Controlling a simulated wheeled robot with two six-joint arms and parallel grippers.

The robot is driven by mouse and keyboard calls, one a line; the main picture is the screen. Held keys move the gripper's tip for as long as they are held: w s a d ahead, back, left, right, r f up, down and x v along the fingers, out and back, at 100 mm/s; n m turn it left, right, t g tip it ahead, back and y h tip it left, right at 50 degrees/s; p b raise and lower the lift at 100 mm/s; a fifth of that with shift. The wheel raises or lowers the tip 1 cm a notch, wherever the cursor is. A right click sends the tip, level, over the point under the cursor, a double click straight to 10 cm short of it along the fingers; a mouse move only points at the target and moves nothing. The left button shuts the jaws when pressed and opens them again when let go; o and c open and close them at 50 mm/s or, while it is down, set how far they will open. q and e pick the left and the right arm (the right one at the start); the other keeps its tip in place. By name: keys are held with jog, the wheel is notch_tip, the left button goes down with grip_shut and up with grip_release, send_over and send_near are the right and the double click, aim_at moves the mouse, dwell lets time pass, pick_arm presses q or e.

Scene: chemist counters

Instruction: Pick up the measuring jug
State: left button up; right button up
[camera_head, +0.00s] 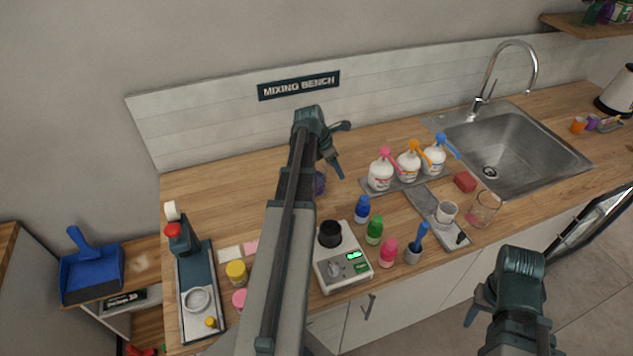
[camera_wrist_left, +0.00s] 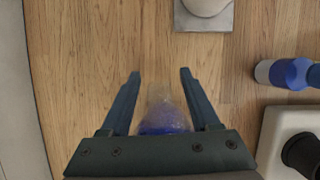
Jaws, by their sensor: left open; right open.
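A clear glass vessel with reddish marks, which looks like the measuring jug (camera_head: 484,210), stands upright near the counter's front edge, below the sink's left side. My left gripper (camera_head: 340,148) is open and empty above the back of the counter, well left of the jug. In the left wrist view its fingers (camera_wrist_left: 160,75) point over bare wood. A clear vessel with blue-purple contents (camera_wrist_left: 163,122) shows between and below them, partly hidden by the gripper body; my left arm mostly covers it in the head view (camera_head: 320,184). My right gripper (camera_head: 505,310) is open, in front of the counter below the jug.
A white device (camera_head: 343,270) and small coloured bottles (camera_head: 375,231) crowd the middle. The sink (camera_head: 510,150) is behind.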

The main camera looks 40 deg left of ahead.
pick_arm(q)
jog(key=shift+r, duration=0.1)
grip_shut()
dwell(1.3)
